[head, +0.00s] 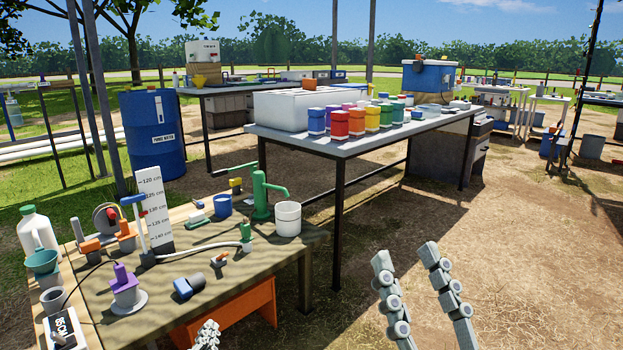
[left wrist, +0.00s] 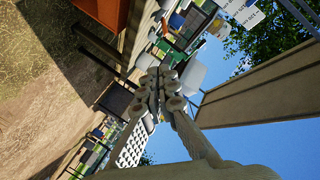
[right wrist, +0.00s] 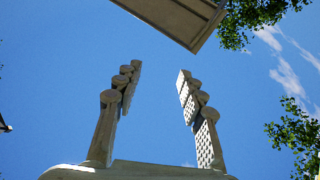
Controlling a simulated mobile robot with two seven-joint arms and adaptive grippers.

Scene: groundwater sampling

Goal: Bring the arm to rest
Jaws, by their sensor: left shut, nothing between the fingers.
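My left gripper (head: 207,335) shows only as a fingertip at the bottom edge of the head view, in front of the wooden table. In the left wrist view its fingers (left wrist: 157,82) are pressed together with nothing between them. My right gripper (head: 405,255) stands at the lower right of the head view, fingers pointing up and apart over bare ground. In the right wrist view its fingertips (right wrist: 159,72) are spread with only sky between them. Both grippers are empty. Most of both arms is hidden.
The wooden table (head: 265,265) carries a green hand pump (head: 262,195), a white cup (head: 288,219), a depth gauge board (head: 153,205) and a white jug (head: 36,232). A grey table (head: 365,145) with coloured jars stands behind.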

